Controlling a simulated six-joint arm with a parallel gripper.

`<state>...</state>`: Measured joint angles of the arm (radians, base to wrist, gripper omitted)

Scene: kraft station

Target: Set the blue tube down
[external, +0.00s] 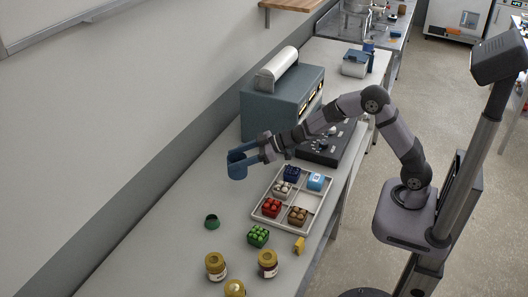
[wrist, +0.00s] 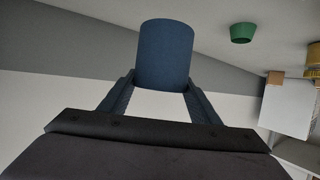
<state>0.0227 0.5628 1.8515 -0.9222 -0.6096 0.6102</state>
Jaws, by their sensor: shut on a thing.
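The blue tube (external: 237,170) is a short, wide, dark blue cylinder at the left of the tray in the external view. My gripper (external: 245,155) is shut on it, with one finger on each side. The tube looks upright and appears to be above the bench; the exact gap below it is hard to tell. In the wrist view the tube (wrist: 164,52) sits between the two blue fingers of my gripper (wrist: 163,82).
A grey compartment tray (external: 314,200) holds several small coloured blocks. A green cup (external: 211,221), a green block (external: 258,236), a yellow piece (external: 299,245) and jars (external: 216,266) stand nearer. A grey machine (external: 275,105) stands behind.

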